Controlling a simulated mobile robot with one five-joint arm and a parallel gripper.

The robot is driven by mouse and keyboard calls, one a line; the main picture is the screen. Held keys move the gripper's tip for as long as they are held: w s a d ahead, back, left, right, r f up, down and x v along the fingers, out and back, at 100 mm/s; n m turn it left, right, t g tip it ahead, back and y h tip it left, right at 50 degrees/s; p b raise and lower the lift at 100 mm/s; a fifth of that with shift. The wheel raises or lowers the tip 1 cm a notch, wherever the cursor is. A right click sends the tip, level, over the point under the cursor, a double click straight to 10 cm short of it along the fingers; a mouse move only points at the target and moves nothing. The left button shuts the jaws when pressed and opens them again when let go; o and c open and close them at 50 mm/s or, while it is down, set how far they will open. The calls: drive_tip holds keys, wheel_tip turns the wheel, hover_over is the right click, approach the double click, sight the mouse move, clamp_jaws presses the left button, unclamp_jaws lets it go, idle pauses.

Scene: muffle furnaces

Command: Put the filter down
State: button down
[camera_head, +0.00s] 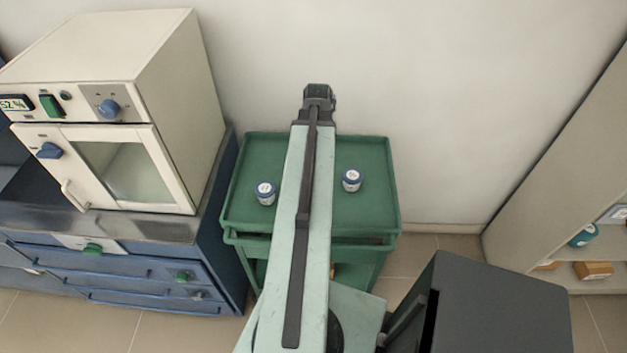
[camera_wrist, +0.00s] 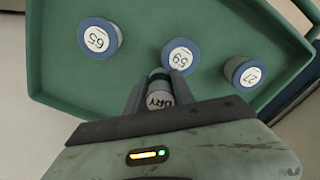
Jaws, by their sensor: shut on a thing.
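My gripper (camera_wrist: 158,86) is shut on a small pale cylinder with a green band and the letters DRY (camera_wrist: 158,98), which I take to be the filter. In the head view my gripper (camera_head: 319,93) is at the far end of my arm, over the back of the green trolley (camera_head: 375,215); the filter cannot be made out there. In the wrist view the filter appears over the green tray (camera_wrist: 140,30), close to the jar marked 59. I cannot tell how high it is or whether it touches anything.
Blue-and-white jars marked 65 (camera_wrist: 98,38), 59 (camera_wrist: 180,55) and 27 (camera_wrist: 243,72) stand on the tray. Two jars show in the head view (camera_head: 265,193) (camera_head: 351,180). A muffle furnace (camera_head: 180,110) stands left, shelves (camera_head: 565,140) right.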

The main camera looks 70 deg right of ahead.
drive_tip(key=w+d+r+m, duration=0.15)
drive_tip(key=w+d, duration=0.35)
drive_tip(key=w, duration=0.9)
drive_tip(key=m+p, duration=0.1)
drive_tip(key=m, duration=0.1)
hover_over(270, 157)
wheel_tip(270, 157, down, 11)
drive_tip(key=b, duration=1)
drive_tip(key=shift+a+r, duration=0.1)
drive_tip(key=shift+r, duration=0.1)
drive_tip(key=c, duration=1.1)
unclamp_jaws()
drive_tip(key=shift+r, duration=0.1)
drive_tip(key=shift+o, duration=0.2)
wheel_tip(270, 157, up, 12)
drive_tip(key=p, duration=1.2)
drive_tip(key=shift+r, duration=0.15)
